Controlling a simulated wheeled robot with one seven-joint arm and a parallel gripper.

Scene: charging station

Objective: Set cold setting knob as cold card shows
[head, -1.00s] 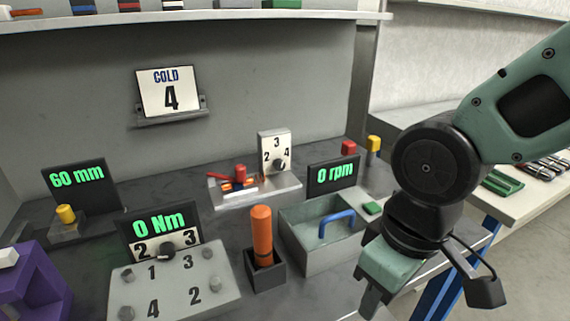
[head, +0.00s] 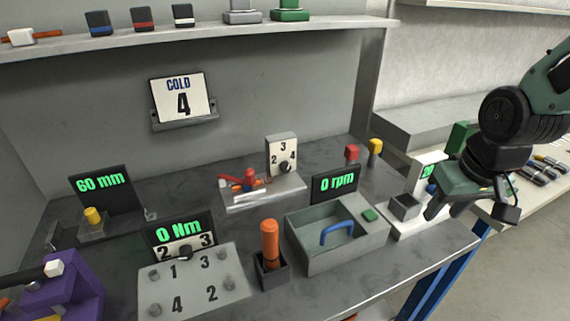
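The cold card (head: 181,98) leans in a holder on the back wall and reads "COLD 4". A small upright white dial plate (head: 281,155) marked 2, 3, 4 stands on a grey base at the middle back. Its dark knob (head: 284,167) is low on the plate, and its pointing is too small to read. A second dial (head: 185,252) marked 2, 3 sits below the "0 Nm" display; I cannot read a name on either dial. My gripper (head: 436,212) hangs at the right over the white unit, away from both dials; its finger gap is unclear.
A grey tray (head: 310,258) with a blue handle and an orange-handled tool (head: 269,240) in a black holder stand at the front. A "0 rpm" display (head: 335,183) is beside the dial plate. A shelf (head: 220,38) crosses above. A white unit (head: 428,180) is under my gripper.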

